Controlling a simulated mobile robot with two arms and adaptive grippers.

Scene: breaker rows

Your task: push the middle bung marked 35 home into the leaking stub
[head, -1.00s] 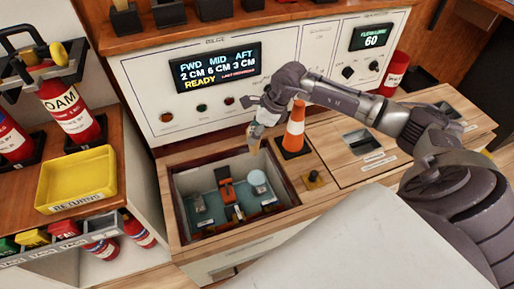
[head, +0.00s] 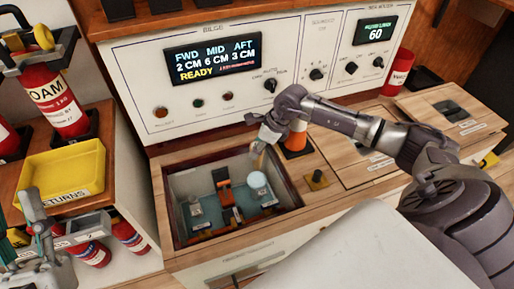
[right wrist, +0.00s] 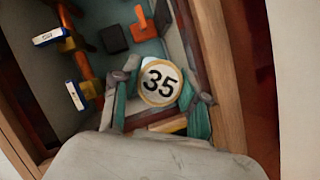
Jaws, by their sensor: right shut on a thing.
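The bung marked 35 (right wrist: 160,82), round and white with a yellow rim, is between the fingers of my right gripper (right wrist: 160,98) in the right wrist view. My right gripper (head: 258,150) is shut on it over the right rear of the open well (head: 177,222) in the head view. A pale round shape (head: 257,180) is below the gripper in the well; I cannot tell whether it is the leaking stub. In the right wrist view the bung hides what is under it. My left gripper (head: 36,212) shows at the lower left edge, its jaw opening unclear.
The well holds orange pipework (head: 224,190) and has raised wooden edges. A yellow tray (head: 62,172) and red extinguishers (head: 57,105) are at left. The bilge panel (head: 212,57) reads MID 6 CM.

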